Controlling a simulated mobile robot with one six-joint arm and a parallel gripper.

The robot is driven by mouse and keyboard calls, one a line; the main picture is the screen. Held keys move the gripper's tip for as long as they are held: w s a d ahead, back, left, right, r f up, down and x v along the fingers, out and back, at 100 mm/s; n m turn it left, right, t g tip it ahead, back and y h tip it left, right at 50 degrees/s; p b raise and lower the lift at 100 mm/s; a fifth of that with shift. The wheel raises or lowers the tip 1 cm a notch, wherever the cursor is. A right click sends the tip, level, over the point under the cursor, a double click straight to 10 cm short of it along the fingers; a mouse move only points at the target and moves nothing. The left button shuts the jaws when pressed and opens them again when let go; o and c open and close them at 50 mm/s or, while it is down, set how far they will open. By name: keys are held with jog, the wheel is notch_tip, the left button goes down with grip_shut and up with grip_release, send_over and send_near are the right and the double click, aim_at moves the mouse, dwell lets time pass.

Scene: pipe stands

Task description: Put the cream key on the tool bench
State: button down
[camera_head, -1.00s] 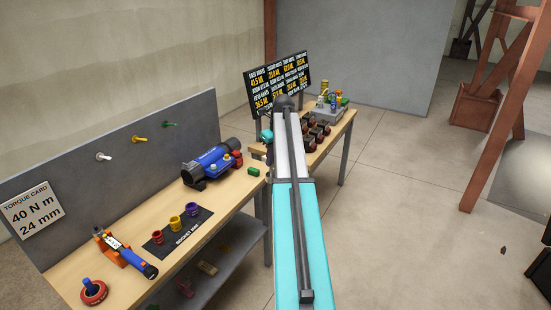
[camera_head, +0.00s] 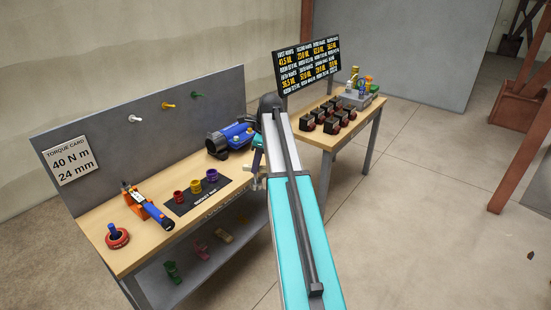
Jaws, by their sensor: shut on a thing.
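My gripper (camera_head: 256,184) is small in view at the bench's right front edge, below a teal part of my arm. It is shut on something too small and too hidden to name. The tool bench (camera_head: 145,251) is a wooden top with a grey back panel. My arm hides the bench's right end.
On the bench are a red ring (camera_head: 117,238), an orange and blue torque tool (camera_head: 148,206), a dark mat (camera_head: 207,203) with coloured sockets, and a blue tool (camera_head: 238,134). A second table (camera_head: 366,115) stands behind right.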

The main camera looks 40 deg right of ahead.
jog(key=s+a+f+n+g+b, duration=0.1)
jog(key=a+n, duration=0.4)
jog(key=a, duration=0.6)
jog(key=s+a+f+n+g+b, duration=0.1)
jog(key=a+f+n+b, duration=0.2)
jog(key=a, duration=0.8)
jog(key=s+a+f+n+g+b, duration=0.1)
jog(key=s+a+f+n+b, duration=0.1)
jog(key=a+f+n, duration=0.3)
jog(key=a+n, duration=0.4)
jog(key=a, duration=0.2)
jog(key=shift+g+b, duration=0.35)
jog(key=shift+g, duration=0.05)
jog(key=shift+a, duration=0.15)
